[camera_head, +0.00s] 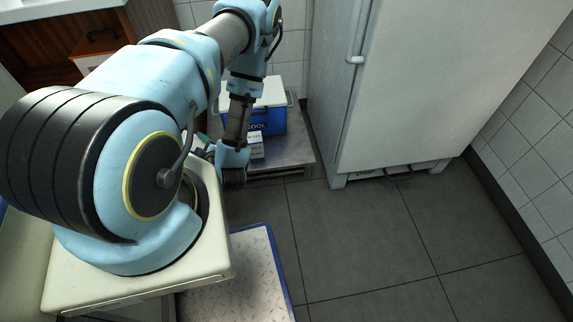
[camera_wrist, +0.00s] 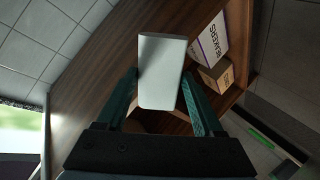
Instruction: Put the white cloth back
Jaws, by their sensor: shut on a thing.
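The white cloth (camera_wrist: 162,72) shows in the wrist view as a pale, flat-sided folded block. My gripper (camera_wrist: 161,78) is shut on it, with one teal finger on each side. The cloth stands out past the fingertips, in front of a brown wooden surface (camera_wrist: 100,68). I cannot tell whether the cloth touches the wood. In the head view my arm hides most of the gripper, and I cannot make out the cloth there.
In the wrist view a white printed box (camera_wrist: 212,42) and a small brown carton (camera_wrist: 216,75) sit in the wooden compartment, right of the cloth. In the head view a blue cooler (camera_head: 272,121) stands on a low metal platform (camera_head: 292,157), beside a white fridge (camera_head: 430,80). Floor before the fridge is clear.

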